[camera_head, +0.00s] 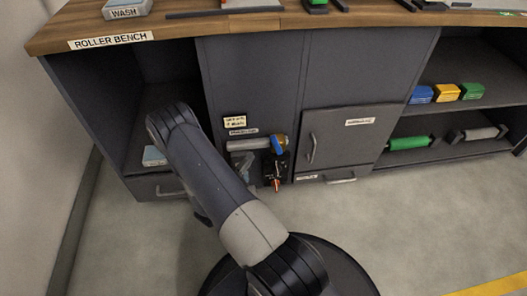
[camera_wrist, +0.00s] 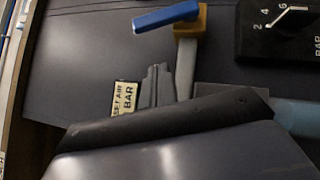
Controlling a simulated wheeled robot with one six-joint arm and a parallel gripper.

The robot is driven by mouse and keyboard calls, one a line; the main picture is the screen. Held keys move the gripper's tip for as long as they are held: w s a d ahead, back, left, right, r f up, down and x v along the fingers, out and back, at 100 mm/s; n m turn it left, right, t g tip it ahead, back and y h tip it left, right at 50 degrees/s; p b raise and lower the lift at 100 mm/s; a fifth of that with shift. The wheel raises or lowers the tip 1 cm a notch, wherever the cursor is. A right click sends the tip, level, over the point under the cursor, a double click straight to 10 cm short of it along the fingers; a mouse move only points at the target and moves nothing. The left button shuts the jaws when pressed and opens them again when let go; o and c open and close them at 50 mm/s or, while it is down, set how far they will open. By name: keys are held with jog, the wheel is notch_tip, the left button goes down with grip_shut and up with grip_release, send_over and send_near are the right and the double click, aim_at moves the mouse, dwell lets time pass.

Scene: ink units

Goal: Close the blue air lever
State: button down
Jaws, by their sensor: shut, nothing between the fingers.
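The blue air lever (camera_wrist: 165,16) sits on a brass-yellow valve body (camera_wrist: 190,22) at the top of the wrist view. It points left from the valve and appears to lie across the grey pipe (camera_wrist: 186,68). In the head view the blue lever (camera_head: 278,145) shows at the right end of the horizontal pipe (camera_head: 245,144). My gripper (camera_wrist: 157,72) is shut and empty, its grey fingers pointing towards the lever with a gap between in the picture. In the head view my arm hides part of the gripper.
A black gauge (camera_wrist: 285,28) with a bar scale is right of the valve in the wrist view. A small label (camera_wrist: 124,98) is left of the fingers. The bench (camera_head: 180,25) overhangs the panel. A cabinet door (camera_head: 342,137) with a handle stands right of the valve.

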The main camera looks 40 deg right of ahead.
aim_at(276, 145)
jog(key=s+d+r+b, duration=0.1)
jog(key=d+r, duration=0.1)
jog(key=d, duration=0.4)
jog(key=shift+s, duration=0.15)
jog(key=m+y, duration=0.1)
jog(key=d+r+m+g+y, duration=0.1)
jog(key=shift+s+r+m+p, duration=0.2)
jog(key=shift+s+m+p, duration=0.1)
dwell(0.3)
